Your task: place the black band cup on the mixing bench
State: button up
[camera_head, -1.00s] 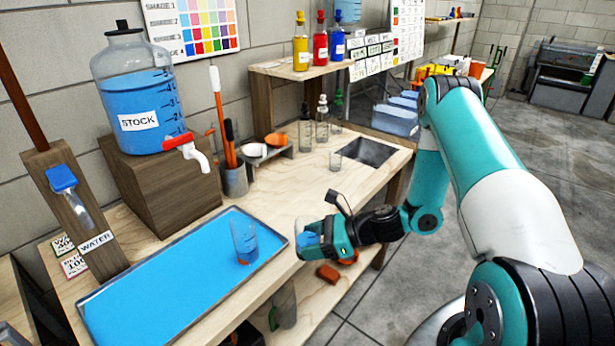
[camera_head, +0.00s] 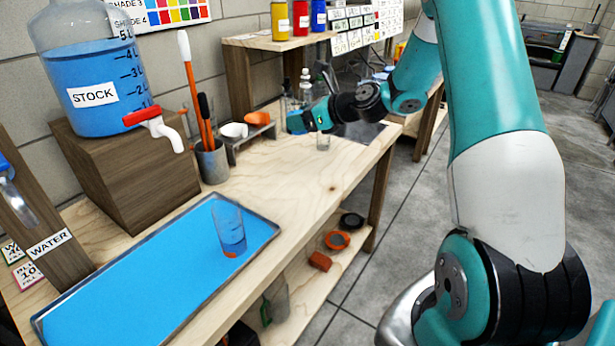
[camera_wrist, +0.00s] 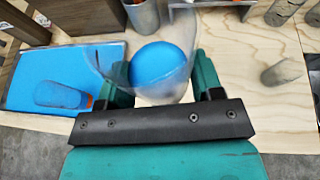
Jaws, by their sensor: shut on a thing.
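My gripper (camera_head: 297,120) is over the far part of the wooden bench (camera_head: 290,185), near the sink and the bottles. In the wrist view my gripper (camera_wrist: 158,80) is shut on a clear cup (camera_wrist: 112,60) with blue showing in it. No black band can be made out on this cup. The bench top (camera_wrist: 225,50) shows pale beneath and around it. Another clear cup (camera_head: 229,228) with blue liquid and an orange band near its base stands in the blue tray; it also shows in the wrist view (camera_wrist: 60,95).
The blue tray (camera_head: 60,318) fills the near left of the bench. The stock jug (camera_head: 90,80) on its wooden block and a tool holder (camera_head: 212,162) stand at the back. A small clear cup (camera_head: 323,141) is beside my gripper. The middle bench top is clear.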

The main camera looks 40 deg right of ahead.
jog(key=shift+w+d+r, duration=0.15)
jog(key=shift+r, duration=0.15)
notch_tip(320, 180, down, 20)
jog(key=shift+r, duration=0.25)
jog(key=shift+f, duration=0.2)
jog(key=o, duration=1.1)
jog(key=shift+o, duration=0.2)
jog(key=shift+r, duration=0.2)
